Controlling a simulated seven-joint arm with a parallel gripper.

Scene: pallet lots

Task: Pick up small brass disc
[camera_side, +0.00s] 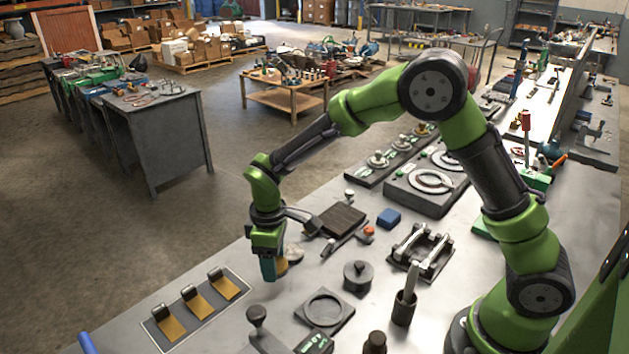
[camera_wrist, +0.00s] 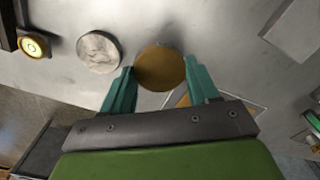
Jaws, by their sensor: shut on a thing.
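The small brass disc (camera_wrist: 160,68) sits between the two teal fingers of my gripper (camera_wrist: 160,86) in the wrist view. The fingers are shut on its left and right edges. In the side view, my gripper (camera_side: 274,268) points down near the table's left edge, and part of the brass disc (camera_side: 282,266) shows beside the fingers. A soft shadow lies beyond the disc in the wrist view; I cannot tell how far it is above the table.
A silver disc (camera_wrist: 98,51) lies on the table close to my gripper, also behind it in the side view (camera_side: 294,253). A tray (camera_side: 197,307) with several yellow plates lies at the front left. A dark round-recess fixture (camera_side: 325,308) and a knobbed weight (camera_side: 357,277) stand to the right.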

